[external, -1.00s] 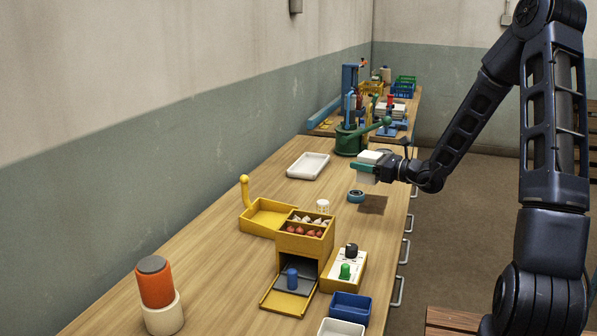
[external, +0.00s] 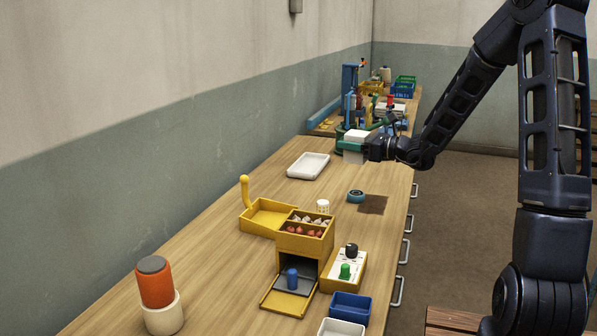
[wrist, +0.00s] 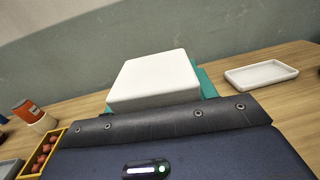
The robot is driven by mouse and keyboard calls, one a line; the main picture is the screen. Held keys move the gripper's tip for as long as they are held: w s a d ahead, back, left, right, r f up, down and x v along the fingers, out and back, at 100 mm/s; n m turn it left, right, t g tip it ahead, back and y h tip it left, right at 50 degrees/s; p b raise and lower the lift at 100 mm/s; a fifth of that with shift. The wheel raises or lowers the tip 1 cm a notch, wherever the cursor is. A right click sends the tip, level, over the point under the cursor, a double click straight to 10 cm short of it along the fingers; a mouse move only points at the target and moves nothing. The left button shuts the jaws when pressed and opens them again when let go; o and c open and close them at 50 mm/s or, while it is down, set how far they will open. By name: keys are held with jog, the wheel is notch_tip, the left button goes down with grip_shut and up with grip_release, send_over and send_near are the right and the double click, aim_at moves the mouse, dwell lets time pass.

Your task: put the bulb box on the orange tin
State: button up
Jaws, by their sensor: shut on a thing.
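My gripper (external: 360,147) is shut on a white box (external: 355,136), which I take to be the bulb box, and holds it above the far part of the bench. Teal parts show along the box's sides. The box's pale top (wrist: 155,78) fills the middle of the wrist view, and no marking can be read on it. The orange tin (external: 155,287), with a grey lid, stands upright on a white cylinder (external: 163,318) at the near left. It also shows at the left of the wrist view (wrist: 25,110). The gripper is well away from the tin.
A white tray (external: 308,166) lies left of the gripper. A teal ring (external: 356,196) and a dark patch (external: 373,205) are nearer. A yellow dispenser (external: 305,240) with bulb-like items stands mid-bench, beside a switch box (external: 345,268) and blue bin (external: 350,307). A green press is partly hidden behind the gripper.

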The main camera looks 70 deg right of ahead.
jog(key=w+a+r+n+y, duration=0.2)
jog(key=w+a, duration=0.4)
jog(key=w, duration=0.1)
jog(key=w+a+r+n+y, duration=0.1)
jog(key=w+a+r+y, duration=0.15)
jog(key=w+a, duration=0.4)
notch_tip(320, 180, up, 11)
jog(key=n+g+y, duration=0.5)
jog(key=n+y, duration=0.2)
jog(key=y, duration=0.4)
send_over(142, 265)
jog(key=shift+h, duration=0.25)
notch_tip(142, 265, down, 20)
jog(key=shift+r, duration=0.1)
jog(key=o, duration=1)
